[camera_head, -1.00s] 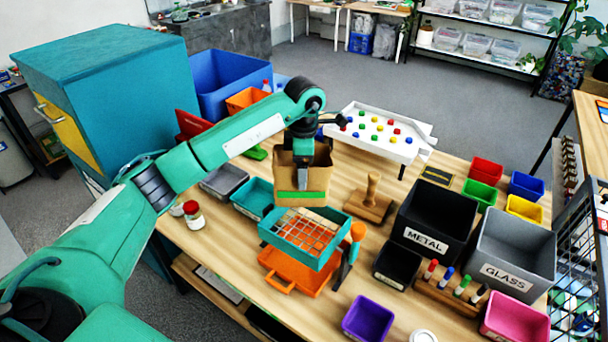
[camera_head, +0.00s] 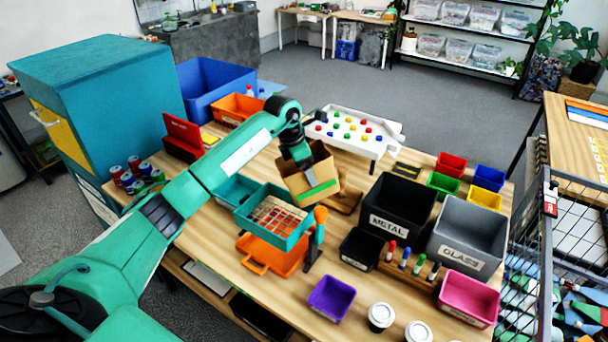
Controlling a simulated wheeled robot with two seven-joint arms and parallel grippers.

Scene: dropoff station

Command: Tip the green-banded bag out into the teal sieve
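The brown paper bag with a green band (camera_head: 322,188) hangs in my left gripper (camera_head: 304,168), which is shut on its upper wall. The bag is tilted, its band sloping up to the right, behind and right of the sieve. The bag's contents are hidden. The teal sieve (camera_head: 246,212) is a square frame with a pale mesh, held above an orange tray (camera_head: 262,252) beside an orange-topped stand (camera_head: 317,236). I see no clear contents on the mesh. My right gripper is not in view.
Black METAL bin (camera_head: 385,222) and grey GLASS bin (camera_head: 455,250) stand to the right. A small black bin (camera_head: 358,256), a marker rack (camera_head: 405,268), and a purple bin (camera_head: 331,298) are nearer.

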